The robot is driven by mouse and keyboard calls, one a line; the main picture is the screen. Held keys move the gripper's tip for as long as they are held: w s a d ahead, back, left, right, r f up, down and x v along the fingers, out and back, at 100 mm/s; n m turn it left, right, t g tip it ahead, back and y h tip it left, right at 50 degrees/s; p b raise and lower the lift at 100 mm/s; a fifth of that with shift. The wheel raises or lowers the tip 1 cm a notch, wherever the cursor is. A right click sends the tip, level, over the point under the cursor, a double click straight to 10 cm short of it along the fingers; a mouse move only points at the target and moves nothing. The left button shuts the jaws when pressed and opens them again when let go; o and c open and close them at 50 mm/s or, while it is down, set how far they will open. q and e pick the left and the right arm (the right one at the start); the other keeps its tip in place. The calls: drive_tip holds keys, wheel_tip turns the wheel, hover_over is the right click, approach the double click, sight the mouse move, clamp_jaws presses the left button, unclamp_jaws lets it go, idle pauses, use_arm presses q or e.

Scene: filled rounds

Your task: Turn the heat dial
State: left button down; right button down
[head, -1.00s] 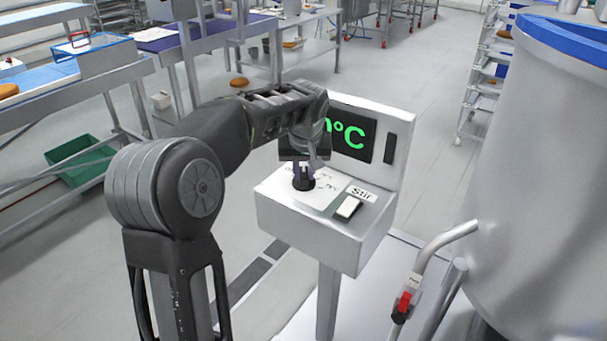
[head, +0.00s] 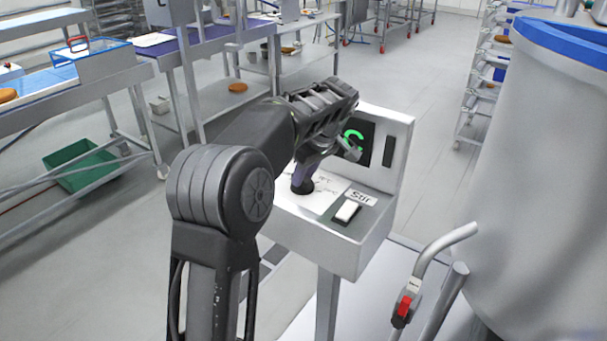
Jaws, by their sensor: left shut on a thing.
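The heat dial (head: 302,188) is a small black knob on the sloped top of a silver control box (head: 345,250). My left gripper (head: 305,172) comes down from above and is shut on the dial, and its fingers and wrist hide much of it. Behind the dial, the box's upright panel carries a dark display (head: 368,146). Only part of a green character shows there; my left arm hides the rest of the reading. My right gripper is not in view.
A white switch (head: 347,211) labelled "Stir" sits right of the dial. A large steel vat (head: 540,190) with a blue rim stands on the right, with a red-handled valve (head: 403,307) on its pipe. A green crate (head: 85,165) is at left.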

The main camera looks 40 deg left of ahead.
sight(310, 181)
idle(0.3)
use_arm(q)
drive_tip(key=c, duration=1.3)
unclamp_jaws()
drive_tip(key=shift+d+r, duration=0.25)
drive_tip(key=shift+r, duration=0.3)
drive_tip(key=v, duration=0.4)
drive_tip(key=shift+b, duration=0.3)
drive_tip(key=p+v, duration=0.1)
drive_tip(key=v, duration=0.1)
drive_tip(key=shift+s+d+r+p, duration=0.1)
drive_tip(key=shift+r+p, duration=0.2)
drive_tip(key=shift+p, duration=0.1)
